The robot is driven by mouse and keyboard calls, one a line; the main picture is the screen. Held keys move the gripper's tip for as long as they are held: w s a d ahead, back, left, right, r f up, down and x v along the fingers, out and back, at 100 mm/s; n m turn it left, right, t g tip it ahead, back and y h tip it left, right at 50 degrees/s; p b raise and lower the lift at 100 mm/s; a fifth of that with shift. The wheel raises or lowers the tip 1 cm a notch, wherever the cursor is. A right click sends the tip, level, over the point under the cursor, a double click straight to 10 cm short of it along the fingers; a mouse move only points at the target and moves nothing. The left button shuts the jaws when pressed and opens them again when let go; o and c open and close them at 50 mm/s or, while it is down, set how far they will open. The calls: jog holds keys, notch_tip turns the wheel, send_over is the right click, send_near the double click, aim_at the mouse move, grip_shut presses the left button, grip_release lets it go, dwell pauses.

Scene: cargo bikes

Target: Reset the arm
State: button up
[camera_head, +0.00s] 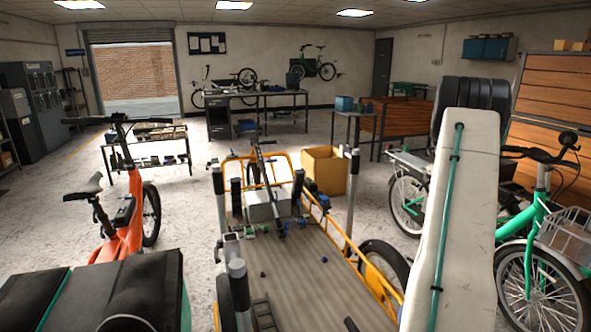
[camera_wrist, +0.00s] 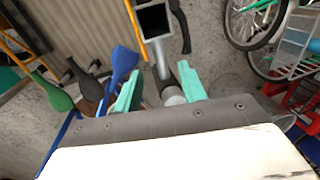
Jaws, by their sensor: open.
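My gripper (camera_wrist: 160,87) shows in the wrist view as two teal fingers spread apart, so it is open. A silver post with a square open end (camera_wrist: 154,20) lies in line with the gap beyond the fingers. No held object is visible, and I cannot tell how far the post is from the fingertips. In the head view my white arm link, with a teal line along it, stands nearly upright at the right, and my gripper cannot be made out there.
A cargo bike with a flat deck (camera_head: 310,275), yellow rails and upright posts fills the front middle. An orange bike (camera_head: 127,240) stands left, a green bike (camera_head: 540,225) right, behind my arm. A cardboard box (camera_head: 325,171) stands beyond the deck. A blue paddle-shaped thing (camera_wrist: 122,63) is left of the fingers.

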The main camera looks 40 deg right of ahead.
jog(key=s+a+f+n+y, duration=0.1)
jog(key=a+f+n, duration=0.2)
jog(key=a+n, duration=0.4)
jog(key=w+a+r+n, duration=0.1)
jog(key=a+r+n, duration=0.4)
jog(key=a, duration=0.5)
jog(key=w+a+r+n+y, duration=0.1)
jog(key=w+a+r+n, duration=0.1)
jog(key=a+n, duration=0.7)
jog(key=w+a+r+n, duration=0.1)
jog(key=a+r+n, duration=0.3)
jog(key=a, duration=0.8)
jog(key=s+a+r+n, duration=0.1)
jog(key=s+a+n, duration=0.3)
jog(key=a, duration=0.6)
jog(key=s+a+r+n+t, duration=0.1)
jog(key=s+a+n, duration=0.4)
jog(key=a, duration=0.5)
jog(key=s+a+r+n+t, duration=0.1)
jog(key=s+a+n, duration=0.3)
jog(key=a, duration=0.7)
jog(key=shift+s+r+n, duration=0.2)
jog(key=shift+s+n, duration=0.2)
jog(key=shift+n, duration=0.6)
